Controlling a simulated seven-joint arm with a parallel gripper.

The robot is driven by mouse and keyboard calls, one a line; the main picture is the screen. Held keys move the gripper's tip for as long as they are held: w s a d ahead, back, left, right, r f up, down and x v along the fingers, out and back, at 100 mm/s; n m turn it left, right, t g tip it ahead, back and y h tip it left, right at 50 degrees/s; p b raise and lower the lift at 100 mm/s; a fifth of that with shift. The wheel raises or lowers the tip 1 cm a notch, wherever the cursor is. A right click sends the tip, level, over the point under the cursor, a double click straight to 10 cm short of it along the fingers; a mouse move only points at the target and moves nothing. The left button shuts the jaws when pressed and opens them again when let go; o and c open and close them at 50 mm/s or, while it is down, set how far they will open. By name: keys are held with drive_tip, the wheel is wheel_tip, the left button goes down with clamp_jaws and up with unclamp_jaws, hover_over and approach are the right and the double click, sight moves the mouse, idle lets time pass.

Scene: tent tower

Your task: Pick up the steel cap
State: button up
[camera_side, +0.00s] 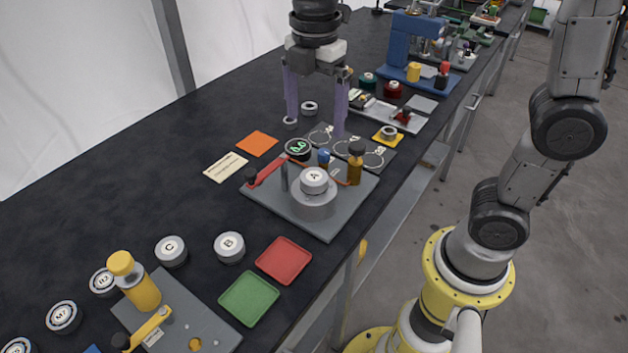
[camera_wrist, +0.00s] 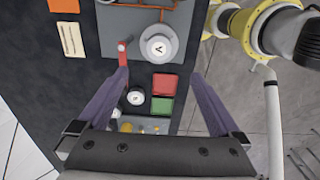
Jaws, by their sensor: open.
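Several round steel-coloured caps are in view, and I cannot tell which one the task means. The cap marked A (camera_side: 314,180) sits on a round grey block (camera_side: 314,204) on a grey plate; it also shows in the wrist view (camera_wrist: 158,46). The cap marked B (camera_side: 229,247) and the cap marked C (camera_side: 171,251) lie on the black table. Two small plain silver rings (camera_side: 310,108) lie near my gripper, and a silver ring piece (camera_side: 388,132) sits on a yellow square. My gripper (camera_side: 315,128) is open and empty above the table, behind the A plate.
An amber bottle (camera_side: 355,165) and a red lever (camera_side: 268,171) stand on the grey plate (camera_side: 318,227). Red (camera_side: 284,260) and green (camera_side: 249,298) trays lie in front. A yellow bottle (camera_side: 138,285) stands at front left. The table's left side is mostly clear.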

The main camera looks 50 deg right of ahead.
hover_over(314, 176)
wheel_tip(314, 176, down, 8)
drive_tip(key=shift+s+a+f, duration=0.1)
drive_tip(key=shift+s+f, duration=0.05)
drive_tip(key=shift+f, duration=2.7)
drive_tip(key=shift+c, duration=0.2)
drive_tip(key=shift+w+r, duration=0.1)
drive_tip(key=shift+w, duration=0.1)
clamp_jaws()
